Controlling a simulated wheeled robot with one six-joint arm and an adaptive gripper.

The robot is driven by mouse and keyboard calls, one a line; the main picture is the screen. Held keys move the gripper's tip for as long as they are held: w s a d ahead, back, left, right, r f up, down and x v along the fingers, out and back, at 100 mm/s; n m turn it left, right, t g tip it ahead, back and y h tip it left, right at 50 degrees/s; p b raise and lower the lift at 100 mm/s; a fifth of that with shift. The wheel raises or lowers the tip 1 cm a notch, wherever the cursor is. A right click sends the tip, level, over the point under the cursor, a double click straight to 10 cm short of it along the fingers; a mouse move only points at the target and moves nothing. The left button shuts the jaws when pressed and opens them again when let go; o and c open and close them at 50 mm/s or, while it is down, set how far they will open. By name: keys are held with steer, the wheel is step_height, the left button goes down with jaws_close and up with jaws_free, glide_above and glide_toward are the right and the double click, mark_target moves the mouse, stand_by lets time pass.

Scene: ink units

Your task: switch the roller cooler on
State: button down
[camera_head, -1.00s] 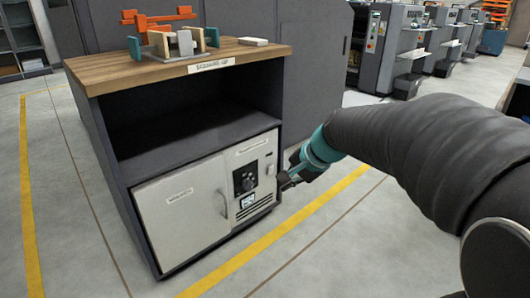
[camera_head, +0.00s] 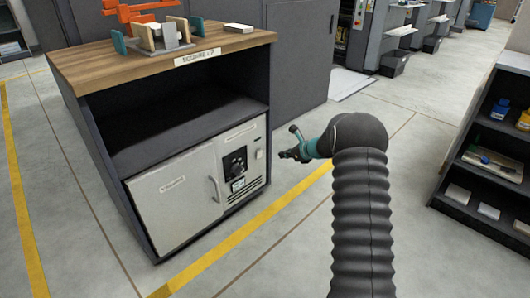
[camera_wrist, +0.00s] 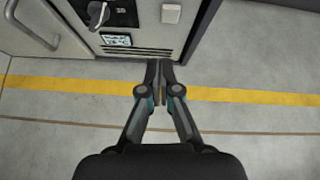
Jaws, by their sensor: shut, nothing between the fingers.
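The roller cooler (camera_head: 178,205) is a pale grey unit in the lower bay of a dark cabinet. Its right panel carries a black dial (camera_head: 236,160), a small display (camera_head: 237,184), vent slots and a small light switch block (camera_head: 259,154). In the wrist view the dial (camera_wrist: 98,14), the display (camera_wrist: 117,40) and the switch block (camera_wrist: 171,13) show at the top. My gripper (camera_head: 284,155) is shut and empty, to the right of the panel and apart from it. The wrist view shows its fingertips (camera_wrist: 159,64) together, below the panel. The switch's setting is too small to tell.
The cabinet's wooden top (camera_head: 100,66) holds an orange and grey fixture (camera_head: 160,35). The bay above the cooler is empty. A door handle (camera_head: 215,189) stands out left of the dial. A dark shelf (camera_head: 490,140) stands at right. Floor between is clear.

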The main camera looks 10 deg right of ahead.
steer(key=shift+w+d+f+m, duration=0.3)
steer(key=shift+f+m, duration=0.05)
steer(key=shift+f, duration=0.25)
steer(key=shift+w+d+f+m, duration=0.3)
steer(key=shift+f+m, duration=0.05)
steer(key=shift+f, duration=0.25)
glide_toward(260, 155)
steer(key=s+f+x, duration=0.1)
steer(key=x, duration=0.4)
steer(key=shift+w+a+r+p, duration=0.15)
steer(key=shift+w+p, duration=0.1)
steer(key=shift+w, duration=0.15)
steer(key=shift+w+a+r+p, duration=0.1)
steer(key=shift+w+p, duration=0.1)
steer(key=shift+w, duration=0.2)
